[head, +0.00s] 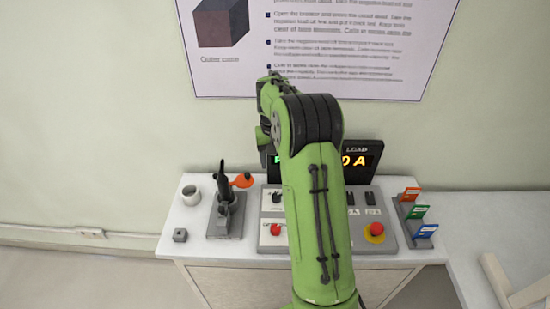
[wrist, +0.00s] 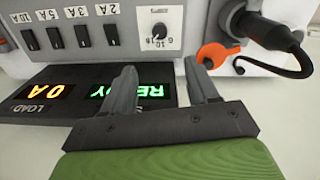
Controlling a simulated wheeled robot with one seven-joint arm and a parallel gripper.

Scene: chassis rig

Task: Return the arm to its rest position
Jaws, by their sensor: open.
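My green arm (head: 318,210) rises through the middle of the head view, bent at a dark joint near the top. My gripper (wrist: 162,82) shows in the wrist view with its two grey fingers apart and nothing between them. The fingers lie in front of the display (wrist: 85,95), which reads 0A and READY upside down in that view. In the head view my arm hides the gripper and part of the display (head: 370,155).
A grey control panel (head: 358,228) with switches and a red button (head: 375,231) stands on the white bench (head: 190,245). Right is a card rack (head: 408,225). A poster hangs behind.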

